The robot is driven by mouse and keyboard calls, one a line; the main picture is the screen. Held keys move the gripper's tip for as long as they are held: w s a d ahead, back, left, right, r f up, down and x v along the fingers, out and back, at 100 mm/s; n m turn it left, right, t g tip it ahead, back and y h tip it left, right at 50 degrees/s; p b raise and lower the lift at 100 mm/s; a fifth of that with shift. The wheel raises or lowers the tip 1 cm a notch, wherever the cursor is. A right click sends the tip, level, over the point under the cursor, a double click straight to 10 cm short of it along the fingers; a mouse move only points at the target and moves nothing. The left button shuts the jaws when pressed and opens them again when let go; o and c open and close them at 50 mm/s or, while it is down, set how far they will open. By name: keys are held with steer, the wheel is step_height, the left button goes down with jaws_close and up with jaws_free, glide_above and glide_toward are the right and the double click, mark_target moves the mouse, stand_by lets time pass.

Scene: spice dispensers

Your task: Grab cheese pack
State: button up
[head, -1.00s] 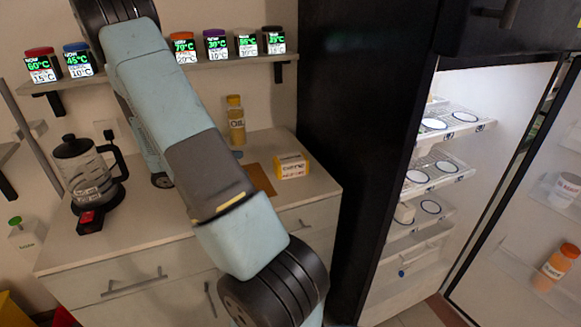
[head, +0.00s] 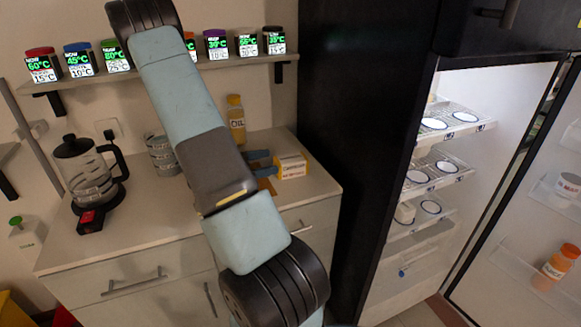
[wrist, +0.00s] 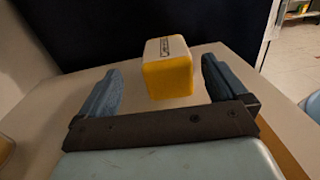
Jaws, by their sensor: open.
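The cheese pack, a small yellow and white box (head: 291,166), stands on the counter near its right end, by the black fridge side. In the wrist view the cheese pack (wrist: 168,68) lies ahead of my gripper (wrist: 160,88), between the lines of its two blue fingers and just beyond or at their tips. My gripper (head: 266,162) is open and empty, with the fingers pointing right toward the pack in the head view. My arm hides part of the counter.
An oil bottle (head: 236,120) stands behind the gripper. Spice dispensers line the shelf (head: 150,78) above. The open fridge (head: 440,180) is at the right.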

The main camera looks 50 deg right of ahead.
mark_target(275, 161)
steer(key=shift+s+x, duration=0.25)
steer(key=shift+x, duration=2.3)
steer(key=shift+a, duration=0.2)
steer(key=c, duration=1.2)
steer(key=shift+c, duration=0.2)
